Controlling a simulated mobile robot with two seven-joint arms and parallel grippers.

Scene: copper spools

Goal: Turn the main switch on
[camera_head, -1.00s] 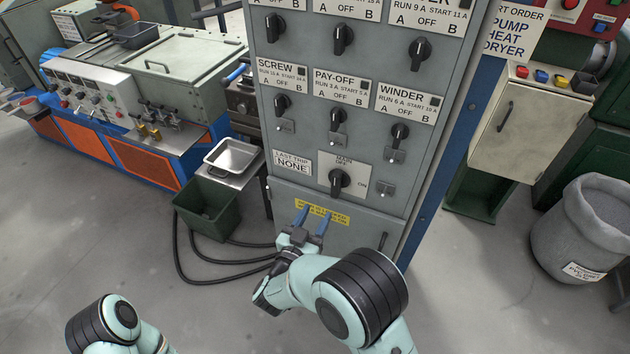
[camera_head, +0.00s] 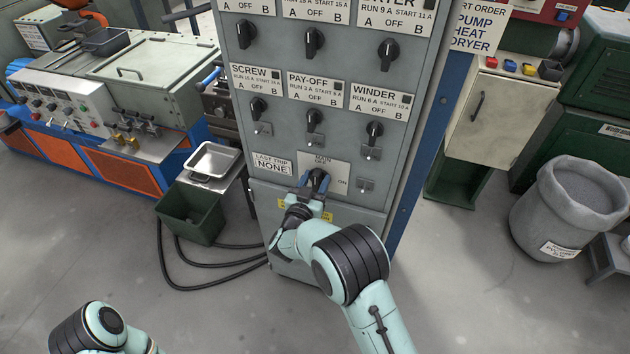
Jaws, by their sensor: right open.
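The main switch (camera_head: 319,178) is a black rotary knob on a light plate marked MAIN, OFF and ON, low on the grey cabinet (camera_head: 410,110). Its pointer appears to be up towards OFF, but the gripper partly covers it. My right gripper (camera_head: 315,184) is at the knob, with its blue fingers apart on either side of it. I cannot tell whether the fingers touch the knob. Only part of my left arm shows at the bottom left; its gripper is out of view.
Several other black knobs, including the WINDER knob (camera_head: 375,131), sit above the main switch. A green bin (camera_head: 190,212), a metal tray (camera_head: 213,160) and black cables (camera_head: 190,286) are at the left. A grey sack bin (camera_head: 565,215) stands at the right.

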